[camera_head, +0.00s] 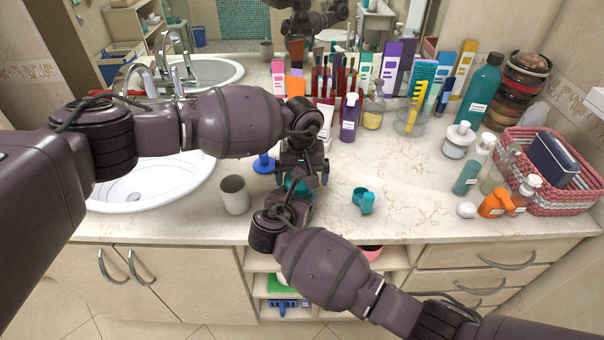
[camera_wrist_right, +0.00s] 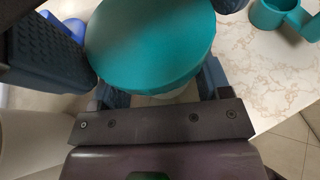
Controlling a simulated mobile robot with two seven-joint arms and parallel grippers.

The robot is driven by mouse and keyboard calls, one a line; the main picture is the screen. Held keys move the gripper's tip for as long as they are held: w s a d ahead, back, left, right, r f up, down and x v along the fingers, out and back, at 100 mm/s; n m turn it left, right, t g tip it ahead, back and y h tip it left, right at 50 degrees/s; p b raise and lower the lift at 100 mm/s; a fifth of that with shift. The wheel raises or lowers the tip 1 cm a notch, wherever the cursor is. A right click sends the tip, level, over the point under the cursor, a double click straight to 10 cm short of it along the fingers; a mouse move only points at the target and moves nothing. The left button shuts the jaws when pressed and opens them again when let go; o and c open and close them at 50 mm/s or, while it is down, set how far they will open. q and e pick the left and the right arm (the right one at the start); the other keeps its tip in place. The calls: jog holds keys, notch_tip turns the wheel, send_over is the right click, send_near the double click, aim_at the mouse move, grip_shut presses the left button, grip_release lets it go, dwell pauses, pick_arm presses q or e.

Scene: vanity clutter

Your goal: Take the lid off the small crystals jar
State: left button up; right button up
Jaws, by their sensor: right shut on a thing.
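The small crystals jar shows mainly as its round teal lid (camera_head: 299,186), near the counter's front edge. In the right wrist view the lid (camera_wrist_right: 150,40) fills the top middle, with a strip of pale jar body (camera_wrist_right: 168,97) under it. My right gripper (camera_head: 297,197) is shut on the jar, its fingers (camera_wrist_right: 160,92) on either side of the body below the lid. My left gripper (camera_head: 302,176) reaches down over the jar, open, one finger on each side of the lid. Whether its pads touch the lid is unclear. The lid sits on the jar; most of the body is hidden.
A grey-white cup (camera_head: 234,195) stands left of the jar, near the sink (camera_head: 150,185). A blue item (camera_head: 264,163) is behind it. A teal cup-like piece (camera_head: 363,200) lies to the right. Bottles and boxes crowd the back; the counter's right middle is clear.

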pick_arm(q)
jog(key=c, duration=0.7)
pick_arm(e)
jog(key=shift+r, duration=0.1)
pick_arm(q)
jog(key=shift+n, duration=1.7)
jog(key=o, duration=0.8)
jog(key=shift+c, duration=0.2)
jog(key=shift+r, duration=2.4)
notch_tip(320, 180, up, 3)
jog(key=m, duration=0.3)
jog(key=shift+f, duration=3.85)
jog(key=shift+c, duration=0.2)
